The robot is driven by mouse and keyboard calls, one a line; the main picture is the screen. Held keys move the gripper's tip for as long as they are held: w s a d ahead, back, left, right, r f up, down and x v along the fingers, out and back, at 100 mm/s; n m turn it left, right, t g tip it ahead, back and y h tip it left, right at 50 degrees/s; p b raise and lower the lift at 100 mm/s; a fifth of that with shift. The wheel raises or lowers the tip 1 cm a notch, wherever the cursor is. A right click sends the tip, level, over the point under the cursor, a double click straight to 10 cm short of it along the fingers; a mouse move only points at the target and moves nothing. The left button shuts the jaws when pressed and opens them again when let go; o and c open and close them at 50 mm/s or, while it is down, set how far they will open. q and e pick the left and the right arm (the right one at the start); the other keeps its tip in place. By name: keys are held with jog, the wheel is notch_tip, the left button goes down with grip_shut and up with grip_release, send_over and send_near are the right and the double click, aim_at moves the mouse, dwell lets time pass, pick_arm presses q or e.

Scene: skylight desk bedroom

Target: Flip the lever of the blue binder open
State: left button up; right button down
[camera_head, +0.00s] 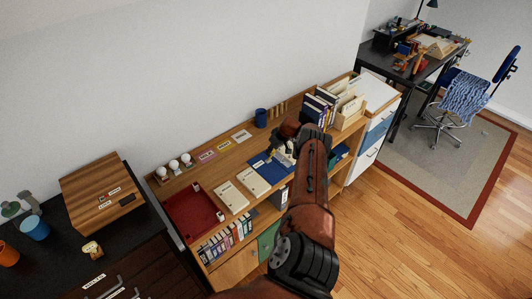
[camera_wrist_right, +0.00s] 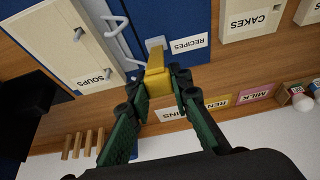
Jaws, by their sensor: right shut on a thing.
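The blue binder (camera_head: 264,168) lies on the wooden desk, partly behind my right arm; in the right wrist view its blue surface (camera_wrist_right: 178,18) carries a RECIPES label. My right gripper (camera_wrist_right: 160,82) is shut on a yellow piece (camera_wrist_right: 156,64) at the edge of the binder, which looks like the lever's tab. A white metal loop (camera_wrist_right: 122,40) shows beside it; I cannot tell how far the lever is raised. In the head view my right gripper (camera_head: 282,143) is over the binder's far edge. My left gripper is out of view.
A cream SOUPS binder (camera_wrist_right: 68,42) and a cream CAKES binder (camera_wrist_right: 250,20) lie on either side of the blue one. A blue cup (camera_head: 260,118), wooden pegs (camera_head: 278,109) and a red tray (camera_head: 190,213) are also on the desk. Upright books (camera_head: 318,107) stand at right.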

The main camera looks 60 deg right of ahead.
jog(key=shift+w, duration=0.1)
dwell(0.4)
jog(key=c, duration=1.7)
grip_release()
jog(key=shift+c, duration=0.2)
jog(key=v, duration=1.2)
jog(key=shift+w, duration=0.1)
